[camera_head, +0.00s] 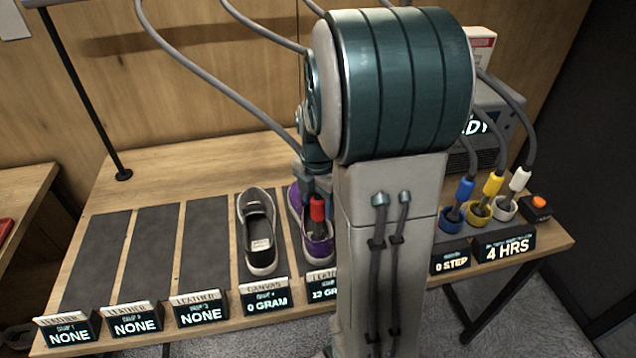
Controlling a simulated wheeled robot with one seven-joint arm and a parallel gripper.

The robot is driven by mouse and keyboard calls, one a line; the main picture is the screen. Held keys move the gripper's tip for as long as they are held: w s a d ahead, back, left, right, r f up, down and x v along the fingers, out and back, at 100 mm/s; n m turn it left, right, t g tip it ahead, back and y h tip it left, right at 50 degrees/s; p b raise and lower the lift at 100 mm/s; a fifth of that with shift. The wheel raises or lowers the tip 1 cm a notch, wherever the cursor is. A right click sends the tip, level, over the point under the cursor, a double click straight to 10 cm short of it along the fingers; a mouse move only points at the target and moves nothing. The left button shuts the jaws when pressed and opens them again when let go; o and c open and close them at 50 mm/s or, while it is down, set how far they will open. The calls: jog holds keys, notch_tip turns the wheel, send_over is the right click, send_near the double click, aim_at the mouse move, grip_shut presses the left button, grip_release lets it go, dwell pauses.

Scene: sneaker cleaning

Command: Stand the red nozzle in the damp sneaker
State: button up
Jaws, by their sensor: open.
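The red nozzle (317,208) points down, roughly upright, with its dark lower end at the opening of the purple sneaker (319,249). From this view I cannot tell how deep it sits or whether it touches the sneaker. A grey hose runs down to the nozzle from the upper left.
Three mats further left are empty, labelled none. Blue (465,188), yellow (492,184) and white (519,179) nozzles stand in ringed holders at right, beside the grey machine (505,115). Hoses hang overhead.

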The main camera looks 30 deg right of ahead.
notch_tip(320, 180, up, 11)
jog(key=shift+r, duration=0.1)
jog(key=shift+r+b, duration=0.25)
jog(key=shift+b, duration=0.05)
jog(key=shift+a+r, duration=0.15)
jog(key=s+a+f+m+t, duration=0.3)
jog(key=s+a+m, duration=0.8)
jog(key=m, duration=1)
jog(key=shift+s+a+f, duration=0.3)
jog(key=shift+s+a, duration=0.1)
jog(key=shift+s, duration=0.45)
